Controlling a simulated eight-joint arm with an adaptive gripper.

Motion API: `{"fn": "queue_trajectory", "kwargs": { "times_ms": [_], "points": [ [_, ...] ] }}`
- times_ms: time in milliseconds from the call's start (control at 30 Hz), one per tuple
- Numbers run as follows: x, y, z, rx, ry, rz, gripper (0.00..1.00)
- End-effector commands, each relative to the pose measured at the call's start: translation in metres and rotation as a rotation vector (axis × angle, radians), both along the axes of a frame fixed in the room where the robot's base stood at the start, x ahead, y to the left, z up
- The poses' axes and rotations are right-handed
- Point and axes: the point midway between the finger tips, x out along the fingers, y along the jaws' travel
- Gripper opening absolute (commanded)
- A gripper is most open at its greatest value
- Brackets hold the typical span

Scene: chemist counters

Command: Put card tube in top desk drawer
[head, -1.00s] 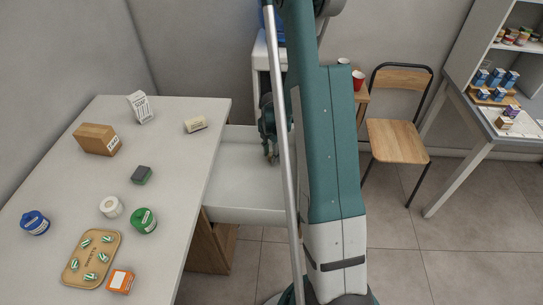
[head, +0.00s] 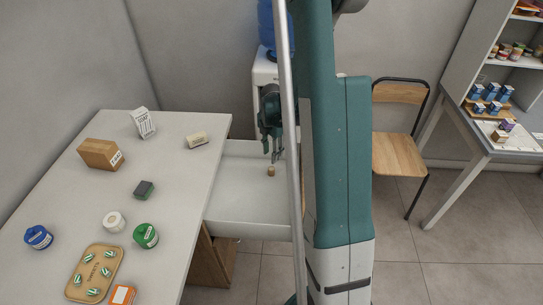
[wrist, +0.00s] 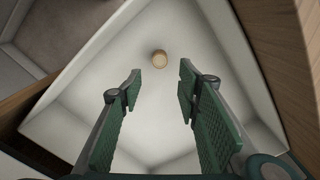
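The card tube, a small tan cylinder (head: 271,171), stands on the floor of the open white desk drawer (head: 240,205). In the wrist view the tube (wrist: 159,59) shows end-on as a round tan disc, close to one corner of the drawer. My gripper (head: 275,157) is over the drawer, just above the tube. In the wrist view its two green-padded fingers (wrist: 160,84) are spread wide with nothing between them, and the tube shows apart from them, beyond the fingertips.
The desk (head: 170,190) left of the drawer holds a brown box (head: 100,154), a soap carton (head: 143,122), several jars and a sweets tray (head: 96,272). A chair (head: 398,150) and a shelf unit with a counter stand to the right. A water cooler (head: 264,72) is behind the drawer.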

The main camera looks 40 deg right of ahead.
Motion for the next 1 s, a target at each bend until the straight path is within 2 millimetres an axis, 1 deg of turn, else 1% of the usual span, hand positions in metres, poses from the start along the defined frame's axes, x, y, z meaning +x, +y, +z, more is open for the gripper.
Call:
{"fn": "queue_trajectory", "kwargs": {
  "times_ms": [100, 767, 867, 1000],
  "points": [
    [0.000, 0.000, 0.003, 0.000, 0.000, 0.000, 0.34],
    [0.000, 0.001, 0.004, -0.001, -0.001, -0.003, 0.34],
    [0.001, 0.004, 0.009, -0.002, -0.005, -0.016, 0.34],
    [0.001, 0.014, 0.023, -0.008, -0.017, -0.051, 0.34]
  ]
}}
